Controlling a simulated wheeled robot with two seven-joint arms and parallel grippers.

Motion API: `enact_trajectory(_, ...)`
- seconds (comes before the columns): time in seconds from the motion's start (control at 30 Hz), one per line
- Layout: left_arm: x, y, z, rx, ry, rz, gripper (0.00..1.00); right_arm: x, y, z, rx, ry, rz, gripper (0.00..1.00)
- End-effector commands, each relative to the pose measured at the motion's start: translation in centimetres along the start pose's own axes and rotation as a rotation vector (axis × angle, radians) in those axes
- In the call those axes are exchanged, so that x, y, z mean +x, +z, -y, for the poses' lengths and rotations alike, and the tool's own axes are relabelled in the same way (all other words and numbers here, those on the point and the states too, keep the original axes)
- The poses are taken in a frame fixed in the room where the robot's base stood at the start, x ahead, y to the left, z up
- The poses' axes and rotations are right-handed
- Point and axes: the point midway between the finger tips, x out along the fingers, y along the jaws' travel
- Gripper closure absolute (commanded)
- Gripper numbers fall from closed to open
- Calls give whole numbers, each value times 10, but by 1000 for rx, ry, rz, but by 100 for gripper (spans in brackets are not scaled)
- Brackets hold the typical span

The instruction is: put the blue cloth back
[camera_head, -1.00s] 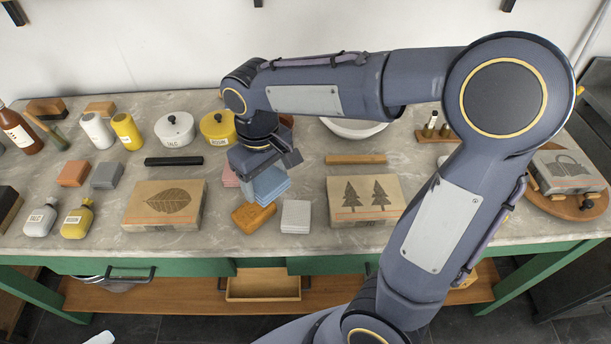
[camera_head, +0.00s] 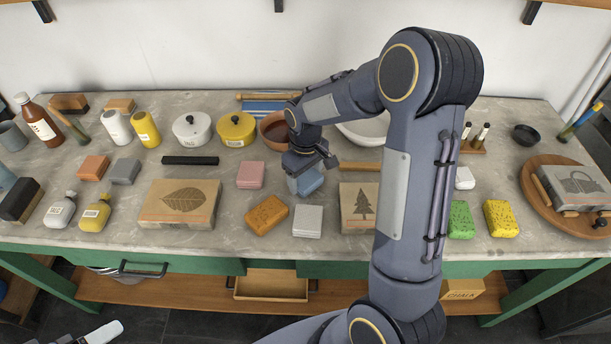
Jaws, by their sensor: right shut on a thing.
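The blue cloth (camera_head: 311,181) is a small folded stack under my right gripper (camera_head: 305,168), which is shut on it. The gripper points down and hides part of the cloth. The cloth is low over the counter, right of the pink cloth (camera_head: 252,175) and behind the grey-white cloth (camera_head: 307,220). I cannot tell whether it touches the counter. My left gripper is not clearly in view.
A leaf stone (camera_head: 180,204) is to the left and a tree stone (camera_head: 358,208) to the right, partly behind my arm. A terracotta bowl (camera_head: 274,132) and white bowl (camera_head: 366,130) stand behind.

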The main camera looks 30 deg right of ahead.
Motion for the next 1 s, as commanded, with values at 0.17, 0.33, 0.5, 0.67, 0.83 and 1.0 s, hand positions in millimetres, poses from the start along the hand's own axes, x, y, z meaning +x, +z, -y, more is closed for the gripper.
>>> enact_trajectory(0.17, 0, 0, 0, 0, 0, 0, 22, 4, 0, 0, 0, 0, -2, 54)
enact_trajectory(0.33, 1, 0, 0, 0, 0, 0, 22, 5, 0, 0, 0, 0, -2, 54)
enact_trajectory(0.5, 2, 1, 1, 0, 0, 0, 22, 7, 0, 0, 0, 0, -2, 23)
enact_trajectory(0.67, 2, 1, 1, 0, 0, 0, 22, 7, 0, 0, 0, 0, -1, 11)
enact_trajectory(0.83, 2, 1, 1, 0, 0, 0, 22, 7, 0, 0, 0, 0, -1, 11)
enact_trajectory(1.0, 0, 0, 0, 0, 0, 0, 22, -2, -1, 0, 0, 1, -4, 11)
